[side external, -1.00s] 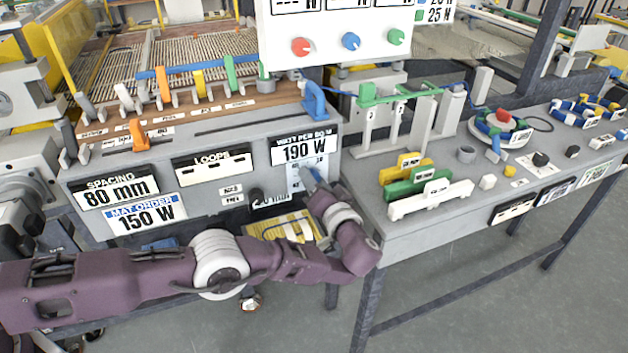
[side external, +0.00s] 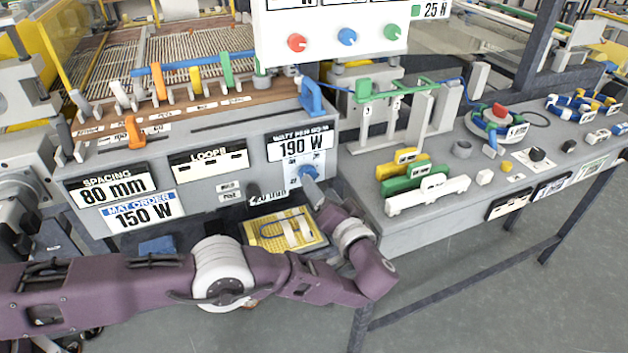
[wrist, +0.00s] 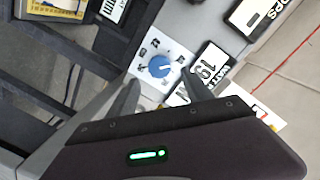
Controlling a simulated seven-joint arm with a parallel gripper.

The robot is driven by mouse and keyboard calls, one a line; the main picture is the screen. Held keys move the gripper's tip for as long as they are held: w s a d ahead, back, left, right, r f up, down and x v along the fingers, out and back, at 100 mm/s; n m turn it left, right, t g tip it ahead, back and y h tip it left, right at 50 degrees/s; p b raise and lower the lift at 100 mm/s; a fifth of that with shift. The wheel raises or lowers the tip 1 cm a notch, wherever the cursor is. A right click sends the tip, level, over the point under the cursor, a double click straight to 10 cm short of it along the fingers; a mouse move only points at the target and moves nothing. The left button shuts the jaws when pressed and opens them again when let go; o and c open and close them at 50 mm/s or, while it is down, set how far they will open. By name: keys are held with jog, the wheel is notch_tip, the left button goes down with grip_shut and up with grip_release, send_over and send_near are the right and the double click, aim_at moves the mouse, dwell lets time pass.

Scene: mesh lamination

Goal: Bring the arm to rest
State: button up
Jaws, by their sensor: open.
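My purple arm reaches across the front of the machine in the side view, its wrist bent up toward the control panel. My gripper (side external: 316,190) is close to the panel, just below and in front of a blue rotary knob (side external: 308,172). In the wrist view my gripper (wrist: 161,84) is open, with its two grey fingers spread and nothing between them. The blue knob (wrist: 160,66) on its white dial plate lies beyond the fingertips, apart from them as far as I can tell.
A "190 W" display (side external: 301,146) sits above the knob. On the right, a grey bench (side external: 425,222) carries green, yellow and white holders. Open floor lies in front.

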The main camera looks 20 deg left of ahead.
jog(key=shift+s+d, duration=0.4)
